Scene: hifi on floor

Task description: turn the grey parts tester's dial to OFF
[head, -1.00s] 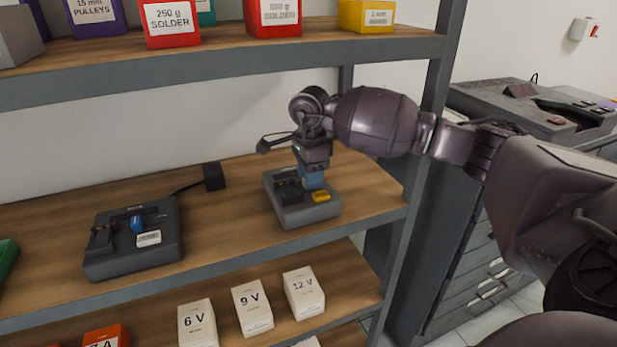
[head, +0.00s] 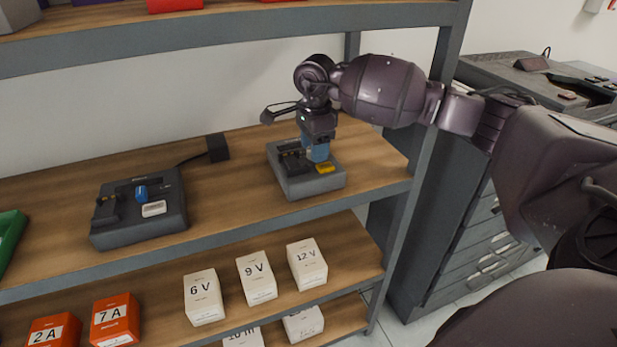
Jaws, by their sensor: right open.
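The grey parts tester (head: 313,187) sits at the right end of the middle wooden shelf. It has a dark part on its left side and a yellow part (head: 326,168) at its front right. My right gripper (head: 317,158) points down over the tester's top, its jaws open. A blue piece shows at the gripper's lower end; I cannot tell whether it belongs to the fingers or the tester. The dial and its markings are hidden or too small to read. My left gripper is out of view.
A darker device (head: 140,218) with a blue knob stands further left, wired to a black adapter (head: 217,147). The shelf between the devices is clear. The upper shelf (head: 230,35) runs above, and a shelf post (head: 432,130) stands right, behind my forearm. Labelled boxes sit below.

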